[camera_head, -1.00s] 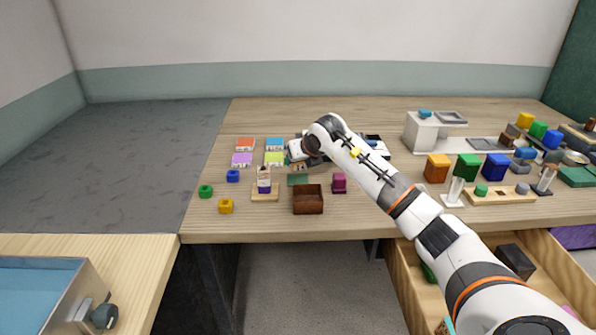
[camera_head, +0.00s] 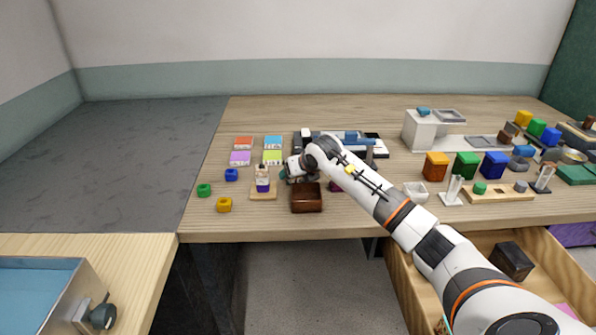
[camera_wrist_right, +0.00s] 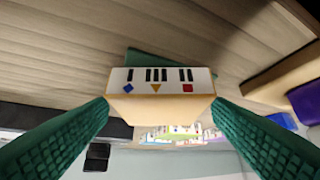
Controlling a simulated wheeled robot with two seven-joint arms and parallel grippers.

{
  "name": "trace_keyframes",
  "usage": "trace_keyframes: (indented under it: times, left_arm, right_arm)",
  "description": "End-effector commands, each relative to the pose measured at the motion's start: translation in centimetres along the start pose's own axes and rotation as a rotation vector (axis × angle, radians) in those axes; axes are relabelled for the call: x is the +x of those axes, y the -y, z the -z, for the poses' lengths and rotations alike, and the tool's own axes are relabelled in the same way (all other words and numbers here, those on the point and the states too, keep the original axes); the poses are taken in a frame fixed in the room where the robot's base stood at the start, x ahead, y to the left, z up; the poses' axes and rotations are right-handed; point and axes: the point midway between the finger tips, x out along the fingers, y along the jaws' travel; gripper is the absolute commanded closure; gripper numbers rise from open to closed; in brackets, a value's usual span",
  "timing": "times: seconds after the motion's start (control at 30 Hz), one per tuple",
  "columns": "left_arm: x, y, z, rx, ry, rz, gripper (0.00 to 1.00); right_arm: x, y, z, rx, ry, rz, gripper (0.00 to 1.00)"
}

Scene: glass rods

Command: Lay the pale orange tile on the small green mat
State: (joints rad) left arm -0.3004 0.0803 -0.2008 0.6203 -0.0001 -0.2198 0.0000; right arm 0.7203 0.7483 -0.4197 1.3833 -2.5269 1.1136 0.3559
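The pale orange tile (camera_wrist_right: 160,107) is between the two green fingers of my right gripper (camera_wrist_right: 160,125), which touch its sides. Its white edge bears black bars, a blue diamond, a yellow triangle and a red square. The small green mat (camera_wrist_right: 148,56) shows partly behind the tile in the right wrist view; I cannot tell whether they touch. In the head view my right gripper (camera_head: 296,172) is low over the mat's place, behind the brown box, and hides the tile and most or all of the mat. My left gripper is not in view.
A brown open box (camera_head: 307,199) stands just in front of my right gripper. A wooden stand (camera_head: 263,194) with a small bottle is to its left. A magenta block (camera_head: 335,187) is partly hidden by my arm. Several coloured tiles, one lime (camera_head: 273,157), lie behind left.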

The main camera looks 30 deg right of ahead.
Motion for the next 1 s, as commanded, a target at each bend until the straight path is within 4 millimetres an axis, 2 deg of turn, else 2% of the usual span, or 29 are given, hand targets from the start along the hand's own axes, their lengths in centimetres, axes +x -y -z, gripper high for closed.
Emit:
trace_keyframes:
  times: [0.23,0.37,0.8,1.0]
  left_arm:
    - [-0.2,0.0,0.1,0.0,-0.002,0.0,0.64]
    - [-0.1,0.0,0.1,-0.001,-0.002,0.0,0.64]
    - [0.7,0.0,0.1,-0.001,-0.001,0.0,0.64]
    - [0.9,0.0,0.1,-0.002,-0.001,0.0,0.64]
  right_arm:
    - [-0.2,0.0,0.2,0.0,0.0,0.0,0.26]
    - [-1.2,-0.1,0.2,-0.002,-0.002,-0.001,0.26]
    - [-10.0,0.0,0.1,-0.003,-0.002,-0.002,0.26]
    - [-11.9,0.0,0.2,-0.001,-0.001,-0.001,0.26]
